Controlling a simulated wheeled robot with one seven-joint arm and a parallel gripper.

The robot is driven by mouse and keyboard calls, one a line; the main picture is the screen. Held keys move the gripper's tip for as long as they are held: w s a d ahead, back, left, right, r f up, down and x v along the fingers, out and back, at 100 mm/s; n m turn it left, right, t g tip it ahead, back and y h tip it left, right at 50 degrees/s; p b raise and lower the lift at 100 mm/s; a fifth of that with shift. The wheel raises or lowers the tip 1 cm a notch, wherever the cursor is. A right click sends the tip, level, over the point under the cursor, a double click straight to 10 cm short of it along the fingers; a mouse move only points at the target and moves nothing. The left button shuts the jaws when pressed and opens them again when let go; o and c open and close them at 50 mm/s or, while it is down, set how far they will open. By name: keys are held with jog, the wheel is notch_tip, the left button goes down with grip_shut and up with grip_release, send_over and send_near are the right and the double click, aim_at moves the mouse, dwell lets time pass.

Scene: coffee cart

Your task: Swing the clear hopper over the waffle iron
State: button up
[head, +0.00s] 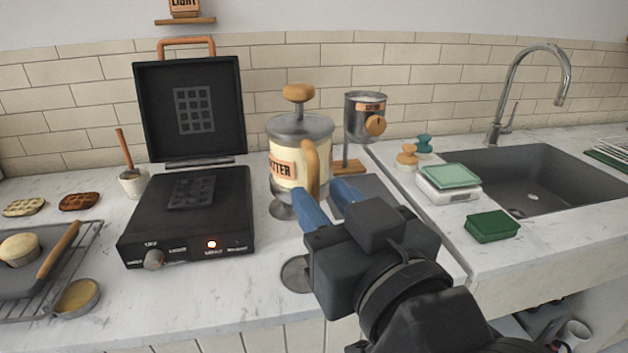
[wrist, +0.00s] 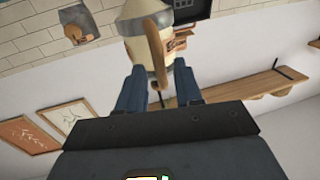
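The clear hopper (head: 287,160) has a metal band, cream batter inside, a partly hidden label, a wooden knob on top and a curved wooden handle (head: 311,172). It stands upright just right of the waffle iron (head: 200,210), not over it. The black iron is open, its lid (head: 190,105) tilted up at the back, with a lit lamp on its front. My gripper (head: 328,203) is open with blue fingers at the hopper's near right side. In the wrist view the hopper's handle (wrist: 150,45) hangs between the spread fingers (wrist: 158,90), with visible gaps; I see no grip.
A metal canister (head: 366,120) with a wooden knob stands behind right on a wooden base. A scale (head: 447,185), green sponge (head: 492,226) and sink (head: 540,180) are further right. A cup with a brush (head: 133,182) and a rack with a pan (head: 45,275) are left of the iron.

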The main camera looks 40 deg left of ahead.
aim_at(316, 191)
jog(key=shift+x, duration=1.7)
grip_shut()
